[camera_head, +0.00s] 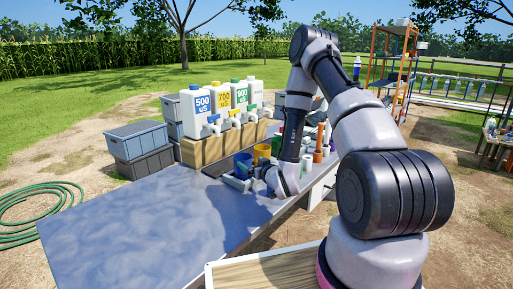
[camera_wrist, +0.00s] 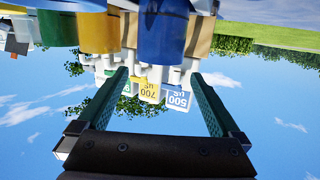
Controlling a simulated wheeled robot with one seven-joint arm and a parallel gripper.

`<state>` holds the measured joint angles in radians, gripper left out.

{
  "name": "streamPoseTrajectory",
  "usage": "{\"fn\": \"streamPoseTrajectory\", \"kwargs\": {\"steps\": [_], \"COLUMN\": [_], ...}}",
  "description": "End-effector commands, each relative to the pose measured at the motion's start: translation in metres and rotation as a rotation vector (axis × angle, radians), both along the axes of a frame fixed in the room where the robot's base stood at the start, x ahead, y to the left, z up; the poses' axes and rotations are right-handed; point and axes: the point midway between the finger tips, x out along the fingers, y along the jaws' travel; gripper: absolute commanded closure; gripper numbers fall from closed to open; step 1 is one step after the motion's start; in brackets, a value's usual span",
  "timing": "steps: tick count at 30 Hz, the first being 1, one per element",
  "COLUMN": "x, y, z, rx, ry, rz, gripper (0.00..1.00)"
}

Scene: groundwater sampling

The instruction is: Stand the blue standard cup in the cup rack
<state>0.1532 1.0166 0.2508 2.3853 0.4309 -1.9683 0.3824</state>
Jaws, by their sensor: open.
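The blue standard cup (camera_head: 242,163) stands toward the far right part of the metal table, just beyond my gripper (camera_head: 258,174). In the wrist view, which is upside down, the blue cup (camera_wrist: 163,38) hangs at the top centre, in line with the gap between my fingers (camera_wrist: 158,74). The fingers are apart with nothing clamped between them. I cannot tell whether the fingertips overlap the cup's sides. My wrist and arm hide part of this area.
A yellow cup (camera_head: 262,152) stands close beside the blue one; it also shows in the wrist view (camera_wrist: 97,33). White jugs with taps (camera_head: 196,105) stand on a wooden block (camera_head: 205,150) behind. The table's near left (camera_head: 130,220) is clear. Small bottles stand right of my wrist.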

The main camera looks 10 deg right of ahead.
Motion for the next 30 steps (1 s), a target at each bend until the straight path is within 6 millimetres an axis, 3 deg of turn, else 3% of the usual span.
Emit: {"fn": "streamPoseTrajectory", "kwargs": {"steps": [4, 8, 12, 17, 23, 30], "x": [0.003, 0.017, 0.03, 0.026, -0.009, -0.088], "y": [-0.003, -0.014, -0.033, -0.051, -0.065, -0.07], "z": [0.007, 0.034, 0.084, 0.142, 0.211, 0.283], "rx": [-0.001, -0.003, 0.001, 0.016, 0.055, 0.134], "ry": [0.005, 0.04, 0.119, 0.225, 0.364, 0.535], "rz": [-0.007, -0.04, -0.102, -0.17, -0.245, -0.305], "gripper": [0.0, 0.0, 0.0, 0.0, 0.0, 0.0]}}
